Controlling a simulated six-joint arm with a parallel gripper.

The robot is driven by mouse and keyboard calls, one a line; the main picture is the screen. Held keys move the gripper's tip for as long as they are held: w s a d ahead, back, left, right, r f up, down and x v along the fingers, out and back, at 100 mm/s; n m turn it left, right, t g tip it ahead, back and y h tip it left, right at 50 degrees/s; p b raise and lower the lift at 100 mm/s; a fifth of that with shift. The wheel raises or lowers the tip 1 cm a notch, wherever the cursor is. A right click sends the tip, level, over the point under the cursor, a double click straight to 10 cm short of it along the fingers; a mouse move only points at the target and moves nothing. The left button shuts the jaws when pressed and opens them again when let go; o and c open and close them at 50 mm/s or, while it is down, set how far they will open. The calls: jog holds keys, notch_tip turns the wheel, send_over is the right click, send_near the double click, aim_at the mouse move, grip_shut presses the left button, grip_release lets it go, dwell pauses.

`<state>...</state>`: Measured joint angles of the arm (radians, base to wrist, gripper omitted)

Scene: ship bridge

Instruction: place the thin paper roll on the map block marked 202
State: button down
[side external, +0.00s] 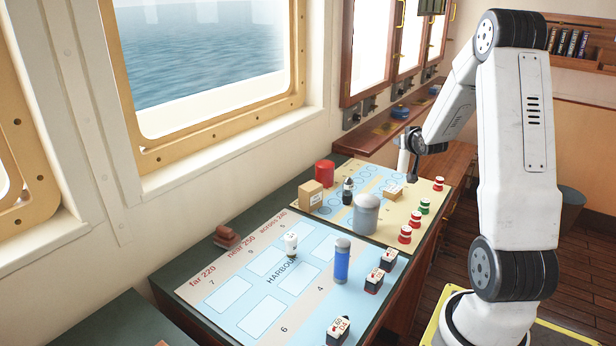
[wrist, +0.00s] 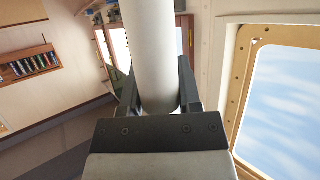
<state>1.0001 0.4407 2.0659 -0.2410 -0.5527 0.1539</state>
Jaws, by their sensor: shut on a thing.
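My gripper (wrist: 158,95) is shut on a white paper roll (wrist: 150,50), which stands out between the two dark fingers in the wrist view. In the side view my gripper (side external: 414,142) is above the far end of the chart table, and a small pale end of the roll (side external: 403,163) shows below it. The map panel (side external: 245,262) has pale blue blocks and the lettering "HARBOUR", "far 220", "near 250" and "across 240". I cannot make out a 202 marking.
On the table stand a grey cylinder (side external: 366,214), a blue cylinder (side external: 342,261), a white figure (side external: 291,245), a red can (side external: 324,173), a cardboard box (side external: 310,197) and a dark bottle (side external: 347,190). Several map blocks are bare.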

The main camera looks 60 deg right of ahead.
jog(key=shift+w+d+f, duration=0.45)
jog(key=shift+f, duration=0.3)
jog(key=shift+w+d+f, duration=0.4)
jog(key=shift+d+f, duration=0.05)
jog(key=shift+f, duration=0.3)
jog(key=shift+w+d+f, duration=0.45)
jog(key=shift+f, duration=0.3)
jog(key=shift+f, duration=0.1)
jog(key=shift+w+d+f, duration=0.1)
jog(key=shift+f, duration=0.8)
jog(key=shift+w+d+f, duration=0.1)
jog(key=shift+f, duration=0.75)
jog(key=shift+f, duration=0.2)
jog(key=shift+c, duration=1.5)
grip_release()
jog(key=shift+r, duration=0.2)
